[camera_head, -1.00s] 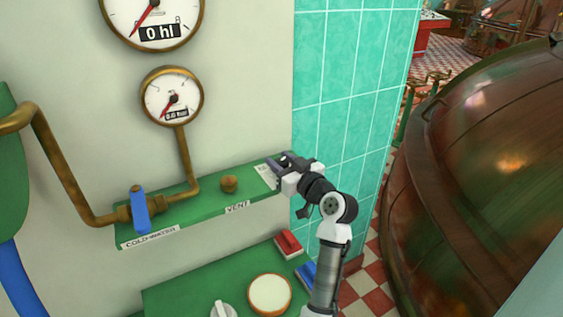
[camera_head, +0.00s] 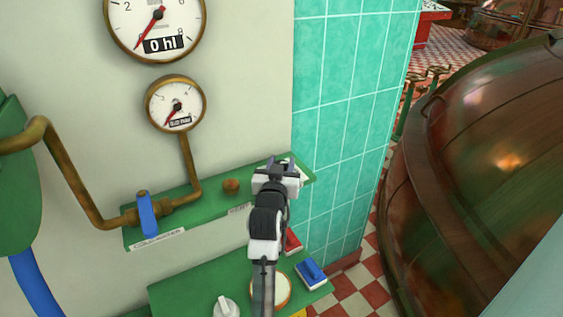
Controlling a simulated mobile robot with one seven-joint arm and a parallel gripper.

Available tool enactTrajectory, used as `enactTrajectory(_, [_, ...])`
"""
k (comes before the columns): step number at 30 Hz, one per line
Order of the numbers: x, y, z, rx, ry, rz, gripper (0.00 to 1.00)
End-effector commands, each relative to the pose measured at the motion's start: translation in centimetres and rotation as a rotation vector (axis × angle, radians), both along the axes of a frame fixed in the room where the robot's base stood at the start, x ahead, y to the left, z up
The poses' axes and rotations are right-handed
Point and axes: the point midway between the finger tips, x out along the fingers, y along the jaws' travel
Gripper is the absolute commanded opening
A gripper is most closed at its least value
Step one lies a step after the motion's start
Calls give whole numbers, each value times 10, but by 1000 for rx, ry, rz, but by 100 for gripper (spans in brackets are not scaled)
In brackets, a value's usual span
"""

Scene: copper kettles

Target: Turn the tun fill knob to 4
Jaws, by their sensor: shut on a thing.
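My gripper (camera_head: 276,165) is at the right part of the green shelf panel (camera_head: 190,212) on the wall. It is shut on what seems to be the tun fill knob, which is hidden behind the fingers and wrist. A corner of the white card by it shows just right of the gripper. The knob's pointer and any numbers cannot be read. The big gauge (camera_head: 156,20) above has its red needle at the low end and reads 0 hl.
A brass knob (camera_head: 231,186) and a blue-handled valve (camera_head: 147,215) labelled cold water are left of my gripper. Below are a white knob (camera_head: 226,307), a blue switch (camera_head: 311,272) and a partly covered red switch (camera_head: 293,241). A tiled wall (camera_head: 340,120) and copper vessel (camera_head: 480,190) stand right.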

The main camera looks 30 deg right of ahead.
Motion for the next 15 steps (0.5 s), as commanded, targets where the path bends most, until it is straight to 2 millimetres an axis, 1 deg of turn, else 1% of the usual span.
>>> enactTrajectory(1, [2,2,0,-2,-2,-22,14])
enactTrajectory(9, [1,1,-1,0,-2,-138,14])
enactTrajectory(15, [1,1,-1,0,-1,-179,14])
